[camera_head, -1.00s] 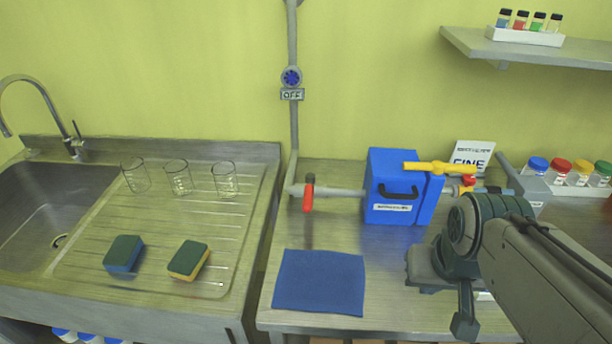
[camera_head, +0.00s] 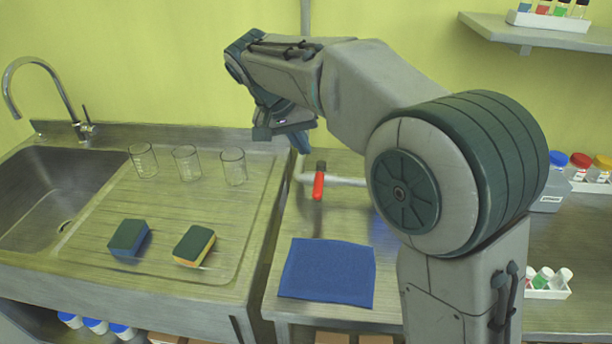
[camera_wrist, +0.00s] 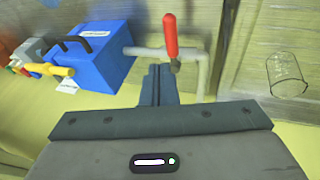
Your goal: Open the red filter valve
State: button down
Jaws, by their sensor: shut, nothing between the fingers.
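A valve with a red lever handle (camera_head: 318,187) sits on a grey horizontal pipe (camera_head: 346,181) above the steel bench. Its lever lies across the pipe. In the wrist view, the red lever (camera_wrist: 170,36) is just beyond the fingertips, apart from them. My gripper (camera_head: 300,142) points downward, above and slightly left of the valve in the head view. Its fingers (camera_wrist: 158,84) are shut together and empty. The blue box (camera_wrist: 97,56) on the same pipe shows in the wrist view, with a yellow handle (camera_wrist: 48,68) beside it; my arm hides the box in the head view.
Glass beakers (camera_head: 187,163) and sponges (camera_head: 194,246) stand on the drainboard at left. A blue cloth (camera_head: 327,272) lies on the bench in front of the valve. A wall shelf (camera_head: 545,34) holds small vials. Capped jars (camera_head: 579,166) stand at right.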

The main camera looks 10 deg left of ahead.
jog(key=a+f, duration=0.1)
jog(key=a, duration=0.6)
jog(key=shift+w+m+t+h, duration=0.3)
jog(key=shift+w+t, duration=0.05)
jog(key=shift+t, duration=0.05)
jog(key=shift+f, duration=0.1)
send_near(319, 179)
notch_tip(319, 179, down, 4)
jog(key=w+a, duration=0.1)
jog(key=a, duration=0.2)
jog(key=d+f, duration=0.1)
jog(key=d+f+p, duration=0.1)
jog(key=d, duration=0.1)
jog(key=shift+w+d, duration=0.15)
jog(key=shift+d, duration=0.15)
jog(key=shift+d+f+b, duration=0.1)
jog(key=shift+b, duration=0.3)
jog(key=shift+d+n, duration=0.2)
jog(key=shift+n, duration=0.3)
